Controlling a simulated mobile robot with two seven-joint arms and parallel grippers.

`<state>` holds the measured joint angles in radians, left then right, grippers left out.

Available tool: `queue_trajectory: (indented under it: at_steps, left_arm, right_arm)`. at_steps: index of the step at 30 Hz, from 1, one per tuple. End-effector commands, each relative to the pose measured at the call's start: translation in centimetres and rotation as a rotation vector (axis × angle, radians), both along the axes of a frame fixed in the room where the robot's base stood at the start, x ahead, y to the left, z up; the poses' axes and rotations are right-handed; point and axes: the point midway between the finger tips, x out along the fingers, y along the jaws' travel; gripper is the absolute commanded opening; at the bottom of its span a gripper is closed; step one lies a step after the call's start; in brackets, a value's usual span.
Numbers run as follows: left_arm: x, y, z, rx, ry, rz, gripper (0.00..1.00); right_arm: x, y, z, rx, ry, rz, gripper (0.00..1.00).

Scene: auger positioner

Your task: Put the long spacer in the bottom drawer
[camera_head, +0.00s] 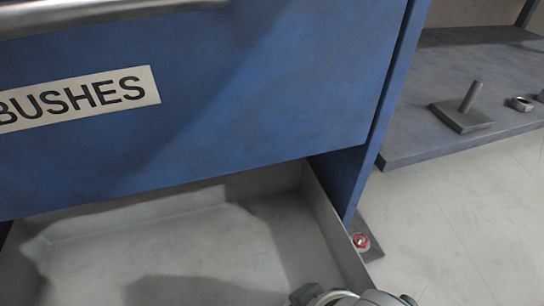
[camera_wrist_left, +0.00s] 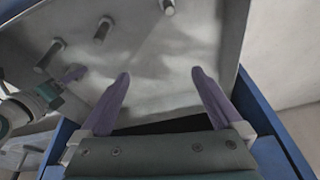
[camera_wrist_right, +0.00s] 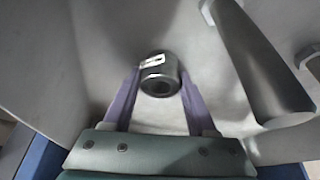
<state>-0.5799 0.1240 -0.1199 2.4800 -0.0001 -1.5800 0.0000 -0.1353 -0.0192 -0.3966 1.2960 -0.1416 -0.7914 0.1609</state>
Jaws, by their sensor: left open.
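The bottom drawer (camera_head: 206,245) is pulled out below the drawer front labelled BUSHES (camera_head: 200,85). Its visible floor is bare. In the right wrist view, a dark hollow cylinder (camera_wrist_right: 158,72) with a pale mark lies between the fingers of my right gripper (camera_wrist_right: 159,78), which seem to touch both sides. It shows nearly end-on, so I cannot tell its length or whether it is the long spacer. My left gripper (camera_wrist_left: 160,76) is open and empty above a grey surface with several pegs. My right gripper also shows at the left wrist view's left edge (camera_wrist_left: 60,85).
A large dark cylindrical post (camera_wrist_right: 262,65) stands close to the right of my right gripper. Pegs (camera_wrist_left: 103,30) stick out of the grey surface. A blue shelf (camera_head: 430,140) on the right holds a plate with a pin (camera_head: 465,115) and a nut (camera_head: 519,103).

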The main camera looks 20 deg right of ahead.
Motion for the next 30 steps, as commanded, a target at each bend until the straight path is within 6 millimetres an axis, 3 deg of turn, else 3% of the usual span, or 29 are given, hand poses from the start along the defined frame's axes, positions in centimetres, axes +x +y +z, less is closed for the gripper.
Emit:
queue_trajectory:
  at_steps: [5,14,24,30]
  left_arm:
    - [0.0,0.0,0.0,-0.001,0.0,0.001,1.0]
    - [0.0,-0.2,0.5,-0.007,0.0,0.005,1.0]
    - [0.0,-0.2,5.8,-0.008,0.0,0.005,1.0]
    - [0.0,-0.2,7.5,-0.008,0.0,0.005,1.0]
  right_arm:
    - [0.0,0.0,0.0,0.0,0.0,0.0,0.77]
    - [0.0,0.0,0.6,0.001,-0.002,0.0,0.77]
    - [-1.7,-0.6,5.5,-0.001,0.0,0.0,0.77]
    - [-2.6,-0.8,7.2,-0.001,0.0,0.0,0.77]
